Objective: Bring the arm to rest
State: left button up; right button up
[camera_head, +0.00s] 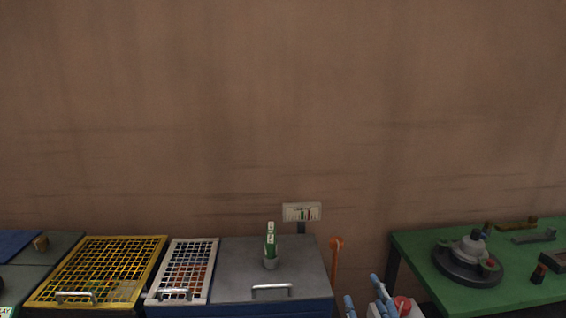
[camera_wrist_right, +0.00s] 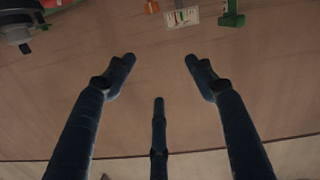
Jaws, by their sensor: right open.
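My right gripper (camera_head: 366,297) shows at the bottom edge of the head view, right of the grey-topped cabinet. The brown wall fills most of that view behind the fingers. My left gripper is in neither view.
A green table (camera_head: 420,262) at the right bears a round grey fixture (camera_head: 467,262). Left are a yellow grid (camera_head: 105,268), a white grid (camera_head: 186,268) and a grey cabinet top (camera_head: 235,265) with a green-and-white item (camera_head: 270,245). An orange post (camera_head: 335,258) stands near the gripper.

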jog(key=s+d+f+m+g+h, duration=0.1)
jog(key=s+d+f+g, duration=0.15)
jog(key=s+f, duration=0.45)
jog(key=s+d+f+m+g, duration=0.1)
jog(key=s+f+g, duration=0.3)
jog(key=f, duration=0.4)
jog(key=s+a+f+g, duration=0.1)
jog(key=s+f+g, duration=0.35)
jog(key=s, duration=0.45)
jog(key=s+a+f+g, duration=0.1)
jog(key=s+f+g, duration=0.3)
jog(key=s, duration=0.5)
notch_tip(320, 180, down, 27)
jog(key=s, duration=0.2)
jog(key=s+d+f, duration=0.2)
jog(key=s+f, duration=0.6)
jog(key=s+d+f+g, duration=0.1)
jog(key=s+f, duration=0.7)
jog(key=shift+s+d+n, duration=0.35)
jog(key=shift+n, duration=0.05)
